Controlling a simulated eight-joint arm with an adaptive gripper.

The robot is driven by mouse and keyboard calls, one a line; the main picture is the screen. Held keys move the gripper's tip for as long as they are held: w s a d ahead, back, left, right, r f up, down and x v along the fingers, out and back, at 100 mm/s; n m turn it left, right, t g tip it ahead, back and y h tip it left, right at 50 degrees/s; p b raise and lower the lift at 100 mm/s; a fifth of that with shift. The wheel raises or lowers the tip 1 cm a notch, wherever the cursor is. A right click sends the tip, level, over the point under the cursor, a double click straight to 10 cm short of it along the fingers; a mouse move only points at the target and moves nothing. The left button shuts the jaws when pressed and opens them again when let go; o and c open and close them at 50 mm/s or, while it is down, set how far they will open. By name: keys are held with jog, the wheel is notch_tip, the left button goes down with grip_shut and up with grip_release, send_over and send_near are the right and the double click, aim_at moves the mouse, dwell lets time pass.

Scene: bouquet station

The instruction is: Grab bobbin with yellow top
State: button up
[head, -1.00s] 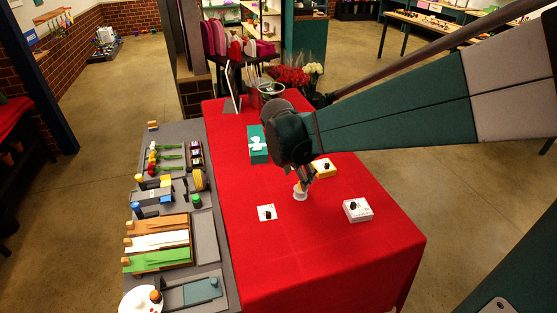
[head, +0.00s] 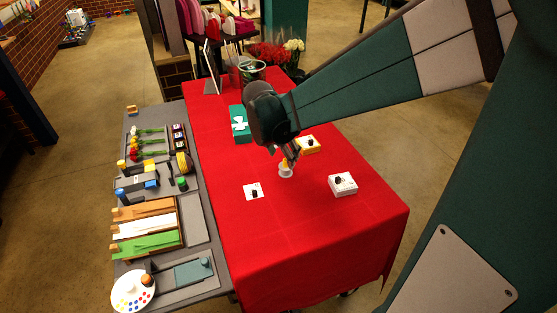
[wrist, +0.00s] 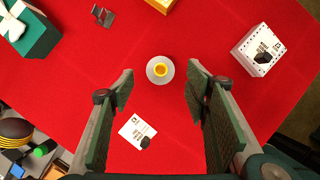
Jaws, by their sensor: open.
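The bobbin with the yellow top (wrist: 160,70) stands on the red tablecloth in the wrist view. Its pale round flange shows around the yellow centre. In the head view the bobbin (head: 286,171) is partly hidden by my gripper (head: 289,155), which is just above it. In the wrist view my gripper (wrist: 160,92) is open and empty. Its two fingers are to the left and right of the bobbin, apart from it.
A white card (head: 253,190), a white box (head: 343,184), a yellow box (head: 307,144) and a teal gift box (head: 240,124) surround the bobbin. A grey bench (head: 205,240) with trays adjoins the table at left. Red cloth directly around the bobbin is clear.

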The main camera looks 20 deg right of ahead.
aim_at(286, 167)
jog(key=shift+w+d+f, duration=0.1)
jog(key=shift+d+f, duration=0.05)
jog(key=shift+f, duration=0.1)
jog(key=shift+b+x, duration=0.6)
jog(key=shift+x, duration=1.9)
jog(key=shift+d+r, duration=0.1)
jog(key=c, duration=0.9)
